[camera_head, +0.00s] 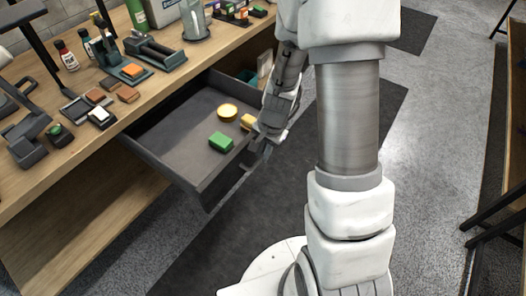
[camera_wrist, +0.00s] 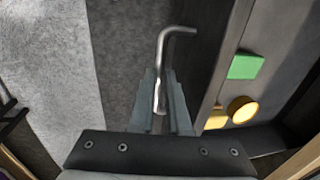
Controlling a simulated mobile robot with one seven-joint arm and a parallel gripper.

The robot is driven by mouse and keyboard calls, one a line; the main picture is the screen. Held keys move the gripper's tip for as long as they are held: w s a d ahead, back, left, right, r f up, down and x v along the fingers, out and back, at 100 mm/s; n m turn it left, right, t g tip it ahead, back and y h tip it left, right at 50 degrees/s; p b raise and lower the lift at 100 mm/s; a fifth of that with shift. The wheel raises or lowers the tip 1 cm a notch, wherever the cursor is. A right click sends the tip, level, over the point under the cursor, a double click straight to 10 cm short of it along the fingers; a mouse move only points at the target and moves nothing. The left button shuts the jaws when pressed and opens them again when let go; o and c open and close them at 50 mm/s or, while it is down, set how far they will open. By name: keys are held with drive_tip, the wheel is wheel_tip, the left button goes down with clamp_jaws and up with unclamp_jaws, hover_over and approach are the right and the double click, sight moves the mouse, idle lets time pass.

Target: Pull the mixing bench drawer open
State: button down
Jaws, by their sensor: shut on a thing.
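The mixing bench drawer (camera_head: 178,162) is dark grey and stands well out from under the wooden bench top in the head view. In it are a green block (camera_head: 221,142), a round yellow tin (camera_head: 227,111) and a yellow block (camera_head: 247,121). My gripper (camera_head: 257,150) is at the drawer's front, on its right part. In the wrist view my gripper (camera_wrist: 162,95) is shut on the bent metal drawer handle (camera_wrist: 165,50), which shows between the fingers. The drawer's front edge (camera_wrist: 224,70) runs beside it. The handle is hidden in the head view.
The bench top (camera_head: 45,180) holds bottles, several small blocks and dark tool stands (camera_head: 155,52). A dark mat (camera_head: 290,190) covers the floor before the bench. Open grey floor (camera_head: 440,130) lies to the right, with a black-legged rack (camera_head: 500,225) at the right edge.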

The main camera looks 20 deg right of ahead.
drive_tip(key=c, duration=0.9)
unclamp_jaws()
drive_tip(key=shift+r, duration=0.1)
drive_tip(key=s+r+p, duration=0.1)
drive_tip(key=r, duration=0.4)
drive_tip(key=d+r+p, duration=0.1)
drive_tip(key=r+p, duration=0.1)
drive_tip(key=r, duration=0.4)
drive_tip(key=s+d+r+p, duration=0.1)
drive_tip(key=r+p, duration=0.1)
drive_tip(key=r, duration=0.4)
drive_tip(key=shift+s, duration=0.3)
drive_tip(key=s+a+r+n+t+p, duration=0.1)
drive_tip(key=s+r+n+p, duration=0.1)
drive_tip(key=r, duration=0.5)
drive_tip(key=s+a+r+n+t+h+p, duration=0.1)
drive_tip(key=s+a+r+n+p, duration=0.1)
drive_tip(key=s+r+n, duration=0.3)
drive_tip(key=s+a+r+n+t+p, duration=0.1)
drive_tip(key=s+r+n+p, duration=0.1)
drive_tip(key=s+r, duration=0.4)
drive_tip(key=shift+s+a+r+n+t, duration=0.15)
drive_tip(key=shift+r+n, duration=0.1)
drive_tip(key=shift+r, duration=0.45)
drive_tip(key=shift+w+a+r+n+t, duration=0.1)
drive_tip(key=shift+r+n, duration=0.2)
drive_tip(key=shift+r, duration=0.35)
drive_tip(key=shift+s+a+r+n+t, duration=0.15)
drive_tip(key=shift+r+n, duration=0.1)
drive_tip(key=shift+r, duration=0.45)
